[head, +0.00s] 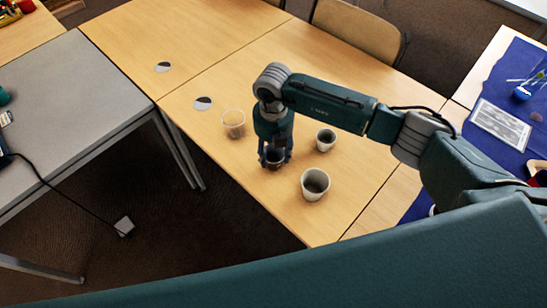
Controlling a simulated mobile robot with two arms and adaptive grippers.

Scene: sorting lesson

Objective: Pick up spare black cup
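My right gripper (275,158) reaches down from above to the wooden table, with its fingers on either side of a small dark cup (274,156). The fingers hide much of this cup, and I cannot tell whether they press on it or whether it is lifted. A clear, see-through cup (233,124) stands to the left of the gripper. Two pale cups with dark insides stand to the right: a smaller one (326,140) and a larger one (315,184) nearer the table's front edge. My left gripper is not in view.
Two round black-and-white markers (162,67) (203,103) lie on the wooden table (150,30). A grey table (70,105) stands at left. A chair (357,30) is behind. A blue cloth (480,90) with a framed sheet (500,126) lies at right.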

